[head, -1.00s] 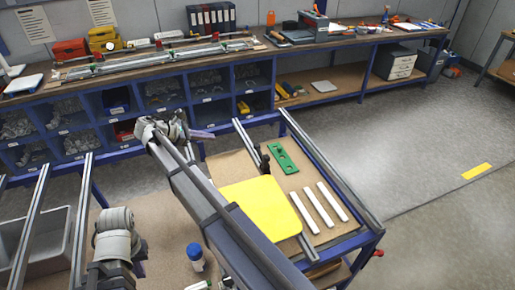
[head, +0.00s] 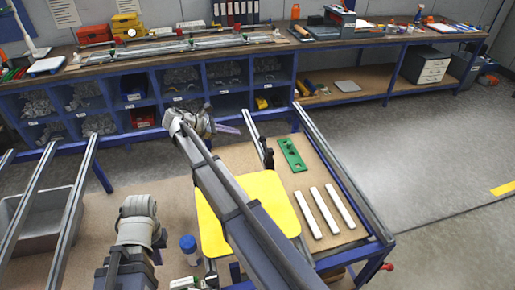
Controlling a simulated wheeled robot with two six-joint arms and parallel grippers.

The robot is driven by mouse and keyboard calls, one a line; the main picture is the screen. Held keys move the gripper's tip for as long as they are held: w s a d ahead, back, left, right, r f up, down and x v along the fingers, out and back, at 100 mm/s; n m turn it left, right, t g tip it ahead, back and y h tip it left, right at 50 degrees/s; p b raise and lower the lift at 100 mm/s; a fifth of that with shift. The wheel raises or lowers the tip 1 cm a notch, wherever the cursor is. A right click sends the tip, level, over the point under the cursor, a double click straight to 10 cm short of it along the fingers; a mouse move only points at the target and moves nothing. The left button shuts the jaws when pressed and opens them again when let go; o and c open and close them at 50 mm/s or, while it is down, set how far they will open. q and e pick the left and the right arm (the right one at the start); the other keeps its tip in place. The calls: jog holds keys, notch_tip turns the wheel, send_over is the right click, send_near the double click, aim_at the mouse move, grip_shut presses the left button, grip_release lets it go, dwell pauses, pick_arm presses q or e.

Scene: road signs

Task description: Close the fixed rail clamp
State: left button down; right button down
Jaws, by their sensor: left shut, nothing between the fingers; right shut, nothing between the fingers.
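A small black upright clamp (head: 266,157) is on the metal rail at the left of the sign table; I cannot make out whether its jaw is open or closed. My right arm crosses the yellow sign plate (head: 212,232) and hides part of it. My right gripper (head: 228,129) is shut and empty, left of the rail's far end and apart from the clamp. My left gripper (head: 158,254) is low at the left, shut and empty, its fingers mostly hidden by its own wrist.
A green plate with holes (head: 293,155) and white strips (head: 331,205) lie right of the clamp. A blue-capped bottle (head: 188,245) stands near my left gripper. A grey bin (head: 35,218) is at the left. The back bench (head: 190,60) is crowded. The floor at right is clear.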

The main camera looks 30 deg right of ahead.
aim_at(266, 147)
jog(key=shift+f+b, duration=1.3)
jog(key=shift+f, duration=0.45)
jog(key=shift+d, duration=0.1)
jog(key=b+x, duration=0.4)
jog(key=x, duration=0.6)
jog(key=shift+b, duration=0.4)
jog(key=shift+r, duration=0.1)
jog(key=shift+s+r, duration=0.1)
jog(key=shift+r, duration=0.15)
